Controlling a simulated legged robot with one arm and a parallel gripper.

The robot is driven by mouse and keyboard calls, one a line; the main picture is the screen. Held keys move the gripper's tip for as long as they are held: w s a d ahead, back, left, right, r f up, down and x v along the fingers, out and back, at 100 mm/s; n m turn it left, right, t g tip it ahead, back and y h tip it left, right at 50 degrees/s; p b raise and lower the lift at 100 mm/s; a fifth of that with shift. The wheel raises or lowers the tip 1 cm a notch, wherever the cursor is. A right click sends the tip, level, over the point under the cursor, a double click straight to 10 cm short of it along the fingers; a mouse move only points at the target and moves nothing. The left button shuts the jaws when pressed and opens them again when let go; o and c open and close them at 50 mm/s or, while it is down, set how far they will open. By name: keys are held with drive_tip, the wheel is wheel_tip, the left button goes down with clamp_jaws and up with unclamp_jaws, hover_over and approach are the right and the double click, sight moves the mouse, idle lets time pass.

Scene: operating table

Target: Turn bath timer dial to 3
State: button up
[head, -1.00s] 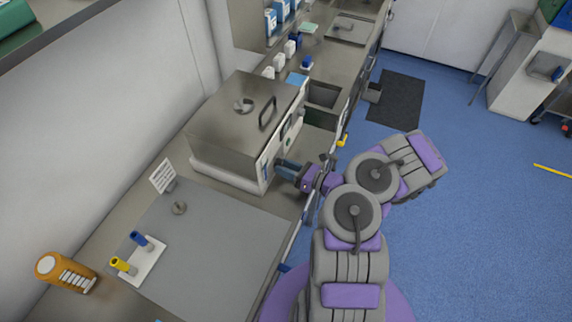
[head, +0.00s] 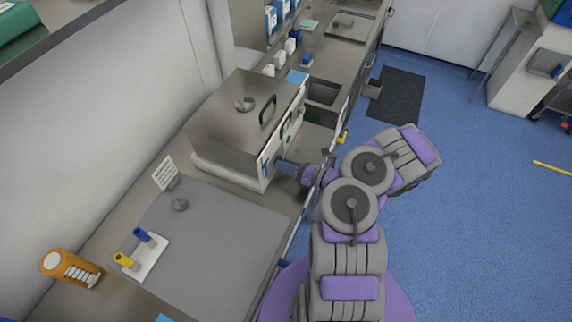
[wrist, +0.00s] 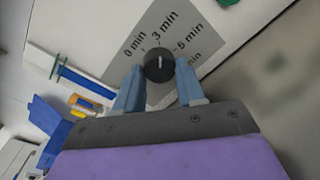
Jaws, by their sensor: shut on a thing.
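The bath is a steel-lidded box (head: 232,112) on the counter, with its control panel on the right-hand side. In the wrist view the timer dial is a small round black knob (wrist: 159,67) on a grey label plate (wrist: 198,18) marked 0 min, 3 min, 5 min and one partly hidden label. The white line on the dial points up, roughly at the 3 min mark. My gripper (wrist: 160,72) has its blue-grey fingers on either side of the dial and is shut on it. In the head view my gripper (head: 284,166) reaches the panel and hides the dial.
A blue lever-like part (wrist: 88,82) and yellow and red parts sit left of the dial. A lid handle (head: 268,109) stands on the bath. Blue floor is open at right.

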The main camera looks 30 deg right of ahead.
drive_tip(key=shift+w+d+r, duration=0.1)
drive_tip(key=shift+r, duration=0.05)
drive_tip(key=o, duration=0.9)
drive_tip(key=shift+o, duration=0.7)
drive_tip(key=f+p+v, duration=0.1)
drive_tip(key=p+v, duration=0.1)
drive_tip(key=v, duration=1.5)
drive_tip(key=shift+d+r, duration=0.15)
drive_tip(key=shift+r, duration=0.05)
